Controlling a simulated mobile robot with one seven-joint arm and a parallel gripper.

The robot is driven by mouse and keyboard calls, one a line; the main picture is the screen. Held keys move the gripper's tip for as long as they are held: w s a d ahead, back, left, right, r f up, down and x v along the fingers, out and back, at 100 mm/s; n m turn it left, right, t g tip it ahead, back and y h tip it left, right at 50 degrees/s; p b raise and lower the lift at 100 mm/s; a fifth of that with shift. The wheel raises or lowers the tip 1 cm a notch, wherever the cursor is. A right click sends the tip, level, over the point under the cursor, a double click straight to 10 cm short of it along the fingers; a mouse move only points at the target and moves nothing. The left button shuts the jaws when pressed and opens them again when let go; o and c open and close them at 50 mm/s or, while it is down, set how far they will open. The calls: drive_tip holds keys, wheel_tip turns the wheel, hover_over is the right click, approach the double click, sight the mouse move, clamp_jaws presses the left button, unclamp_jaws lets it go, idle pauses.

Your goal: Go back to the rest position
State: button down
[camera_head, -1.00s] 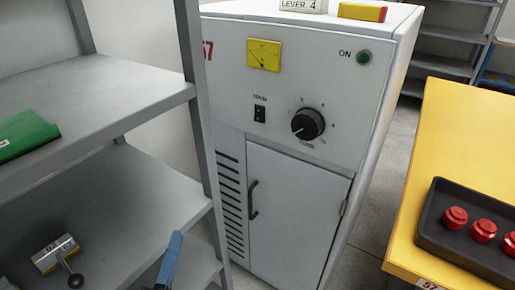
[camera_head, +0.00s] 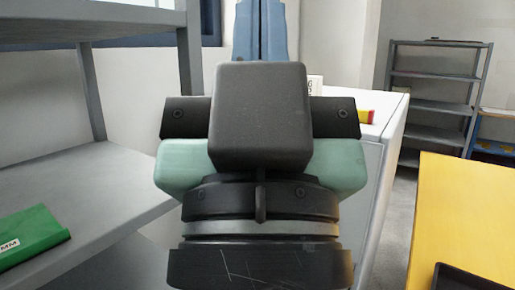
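My gripper (camera_head: 266,30) is raised in the middle of the view, seen from behind. Its two blue fingers point up at the top edge. They stand side by side with only a thin dark line between them, and nothing shows held. Its black and green body hides most of the white cabinet (camera_head: 371,190). The cabinet's dial, meter and door are hidden now.
A grey shelf (camera_head: 95,185) with a green binder (camera_head: 30,238) stands at the left. A yellow table (camera_head: 465,215) with a black tray's edge (camera_head: 470,278) is at the right. A red and yellow object (camera_head: 366,116) lies on the cabinet. An empty-looking rack (camera_head: 438,106) stands behind.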

wheel_tip(320, 180, up, 25)
drive_tip(key=p, duration=2.3)
drive_tip(key=shift+a, duration=0.15)
